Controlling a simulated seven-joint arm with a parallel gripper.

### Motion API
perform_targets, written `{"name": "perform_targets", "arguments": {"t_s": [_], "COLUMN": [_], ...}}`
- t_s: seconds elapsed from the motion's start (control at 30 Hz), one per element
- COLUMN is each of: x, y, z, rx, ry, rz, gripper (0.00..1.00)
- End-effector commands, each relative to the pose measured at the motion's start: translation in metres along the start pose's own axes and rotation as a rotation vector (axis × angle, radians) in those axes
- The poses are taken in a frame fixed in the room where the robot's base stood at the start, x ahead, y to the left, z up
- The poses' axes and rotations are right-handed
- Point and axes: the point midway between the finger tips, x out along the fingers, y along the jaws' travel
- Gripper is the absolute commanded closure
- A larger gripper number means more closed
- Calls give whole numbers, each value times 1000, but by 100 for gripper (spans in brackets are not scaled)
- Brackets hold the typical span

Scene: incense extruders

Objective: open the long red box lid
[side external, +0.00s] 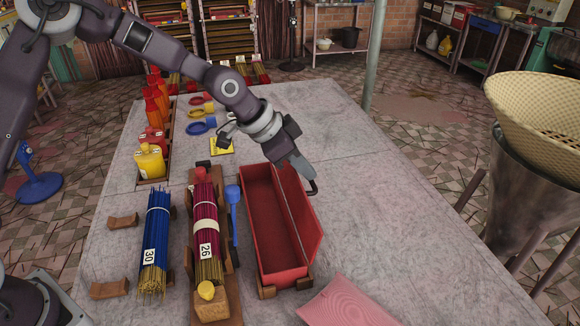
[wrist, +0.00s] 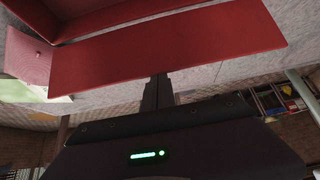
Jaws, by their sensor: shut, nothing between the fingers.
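The long red box (side external: 268,240) stands on the grey table, with its empty inside in view. Its lid (side external: 302,218) stands raised along the box's right side, leaning outward. In the wrist view the lid is a wide red panel (wrist: 170,48) across the upper middle. My gripper (side external: 313,190) is shut and empty at the outer right side of the lid, near its far end. In the wrist view its fingertips (wrist: 158,80) reach the lid's edge; I cannot tell whether they touch it.
Left of the box are a red incense bundle (side external: 206,215) on a wooden holder, a blue tool (side external: 233,205) and a blue incense bundle (side external: 157,235). A pink packet (side external: 345,305) lies at the front. The table to the right is clear.

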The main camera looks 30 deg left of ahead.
Motion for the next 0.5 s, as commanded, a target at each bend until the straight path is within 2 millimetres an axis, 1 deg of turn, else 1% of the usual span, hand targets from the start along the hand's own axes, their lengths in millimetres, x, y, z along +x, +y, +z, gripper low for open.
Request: {"name": "perform_targets", "arguments": {"t_s": [0.1, 0.17, 0.27, 0.4, 0.5], "x": [-2, -10, -32, -75, -101], "y": [0, -1, -2, -2, -1], "z": [0, -2, -7, -16, -21], "rx": [0, 0, 0, -1, -1], "ry": [1, 2, 3, 3, 2], "rz": [-1, -2, -5, -6, -5], "gripper": [100, 100, 100, 100, 100]}}
